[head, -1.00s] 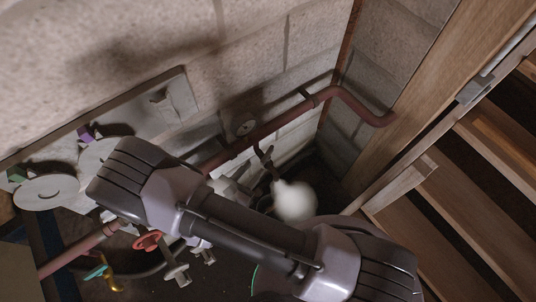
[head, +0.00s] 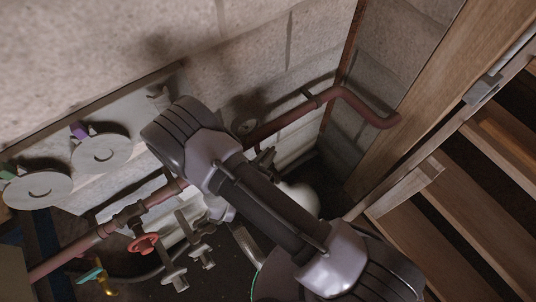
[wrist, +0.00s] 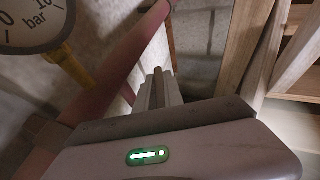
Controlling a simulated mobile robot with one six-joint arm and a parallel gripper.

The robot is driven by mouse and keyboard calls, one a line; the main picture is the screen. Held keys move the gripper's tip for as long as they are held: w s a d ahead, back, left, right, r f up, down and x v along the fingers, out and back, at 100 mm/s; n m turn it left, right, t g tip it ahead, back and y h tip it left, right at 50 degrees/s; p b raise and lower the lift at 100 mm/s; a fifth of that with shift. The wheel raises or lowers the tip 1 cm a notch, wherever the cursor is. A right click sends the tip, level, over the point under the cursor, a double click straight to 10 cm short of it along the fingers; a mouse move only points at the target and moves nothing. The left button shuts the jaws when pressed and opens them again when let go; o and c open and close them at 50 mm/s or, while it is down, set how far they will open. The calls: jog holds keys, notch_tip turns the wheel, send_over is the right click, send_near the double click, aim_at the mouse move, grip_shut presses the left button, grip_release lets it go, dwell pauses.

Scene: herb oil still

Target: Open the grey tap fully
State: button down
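I cannot pick out the grey tap with certainty. Two grey cross-shaped fittings, one lower (head: 175,268) and one higher (head: 200,246), stand below the brown pipe in the head view, right of a red handwheel (head: 143,243). A small dark grey fitting (head: 264,160) shows beside my arm, partly hidden. In the wrist view my gripper (wrist: 158,88) points away beside the brown pipe; its pale grey fingers look close together, with a thin brownish strip between them. Whether they hold anything is unclear. In the head view my arm hides most of the gripper.
The brown pipe (head: 280,122) runs along the block wall. A round gauge (wrist: 32,22) marked in bar is close at left in the wrist view. White discs (head: 102,153) and a teal-handled brass tap (head: 97,275) are at left. Wooden slats (head: 455,225) stand at right.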

jog(key=shift+d+n+t+y, duration=0.15)
jog(key=shift+n+t+y, duration=0.25)
jog(key=shift+n+y, duration=0.3)
jog(key=shift+n+t+y, duration=0.6)
jog(key=shift+n+y, duration=1)
jog(key=shift+y, duration=0.2)
jog(key=c, duration=1.5)
grip_release()
jog(key=shift+o, duration=0.2)
